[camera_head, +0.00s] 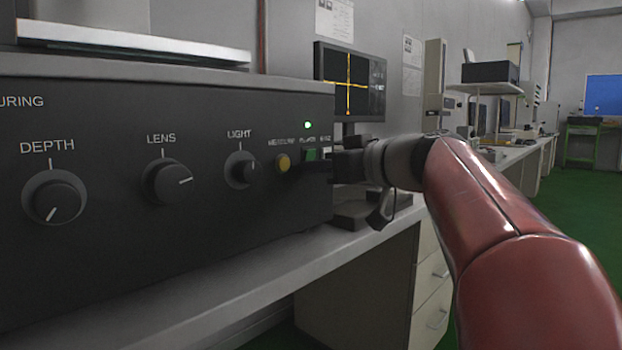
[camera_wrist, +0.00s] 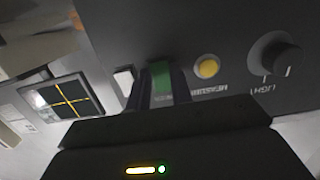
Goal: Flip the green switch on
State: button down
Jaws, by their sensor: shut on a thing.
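The green switch (camera_head: 311,154) sits on the front of the dark control panel, right of a yellow button (camera_head: 283,163). In the wrist view the green switch (camera_wrist: 160,75) shows between the two dark fingers of my gripper (camera_wrist: 161,92), which is shut on it. In the head view my gripper (camera_head: 322,166) reaches the panel from the right and partly covers the switch. A small green light (camera_head: 308,125) glows above the switch. The exact tilt of the switch is too small to tell.
A white switch (camera_wrist: 124,80) sits close beside the green one. The panel also carries DEPTH (camera_head: 54,198), LENS (camera_head: 168,182) and LIGHT (camera_head: 241,169) knobs. A monitor (camera_head: 350,82) stands behind my gripper. The bench top (camera_head: 230,285) below the panel is clear.

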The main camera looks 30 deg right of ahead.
jog(key=shift+r, duration=0.1)
jog(key=c, duration=1.5)
grip_release()
jog(key=v, duration=0.7)
jog(key=shift+s+d, duration=0.1)
jog(key=shift+s, duration=0.3)
